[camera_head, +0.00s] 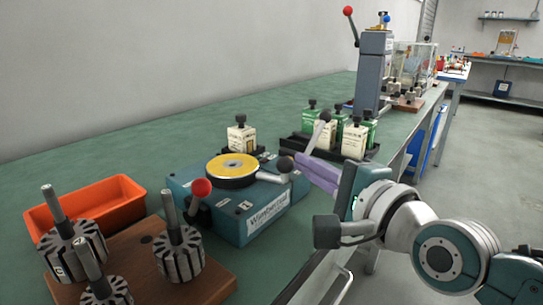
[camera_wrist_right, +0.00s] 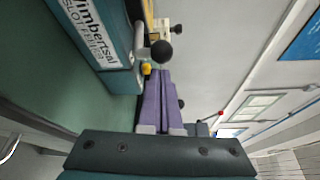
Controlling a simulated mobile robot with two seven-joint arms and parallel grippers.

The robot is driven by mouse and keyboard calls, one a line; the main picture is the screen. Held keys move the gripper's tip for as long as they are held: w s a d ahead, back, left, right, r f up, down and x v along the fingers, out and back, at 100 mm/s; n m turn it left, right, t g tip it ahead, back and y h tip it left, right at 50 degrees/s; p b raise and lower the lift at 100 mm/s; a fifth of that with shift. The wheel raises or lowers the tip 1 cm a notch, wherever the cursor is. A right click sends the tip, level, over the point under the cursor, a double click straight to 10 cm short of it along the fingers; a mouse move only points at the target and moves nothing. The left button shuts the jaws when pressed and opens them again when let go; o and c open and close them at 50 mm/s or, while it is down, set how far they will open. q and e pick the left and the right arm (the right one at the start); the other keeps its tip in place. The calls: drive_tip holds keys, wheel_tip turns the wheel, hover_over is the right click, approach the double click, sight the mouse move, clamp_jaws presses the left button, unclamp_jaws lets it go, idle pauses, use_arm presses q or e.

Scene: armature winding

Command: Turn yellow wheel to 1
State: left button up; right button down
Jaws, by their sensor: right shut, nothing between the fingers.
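The yellow wheel (camera_head: 232,166) is a flat yellow disc on a dark round base, on top of a teal box (camera_head: 250,228) with a white name label. A grey crank with a black ball knob (camera_head: 285,164) reaches from the wheel toward the right. Small white tags sit on the box top, but their numbers are too small to read. My right gripper (camera_head: 303,163), with purple fingers, is shut and empty just right of the knob. In the right wrist view the fingertips (camera_wrist_right: 158,73) point at the knob (camera_wrist_right: 161,50); I cannot tell whether they touch.
A red-knobbed lever (camera_head: 201,187) stands at the box's left. Slotted armatures (camera_head: 180,255) stand on a wooden board (camera_head: 215,270) at front left, beside an orange bin (camera_head: 120,205). A black tray (camera_head: 300,145) with bottle-like containers is behind. The bench's right edge runs under my right arm.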

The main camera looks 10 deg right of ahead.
drive_tip(key=shift+s+a+r, duration=0.1)
drive_tip(key=shift+s+a, duration=0.05)
drive_tip(key=shift+a, duration=0.1)
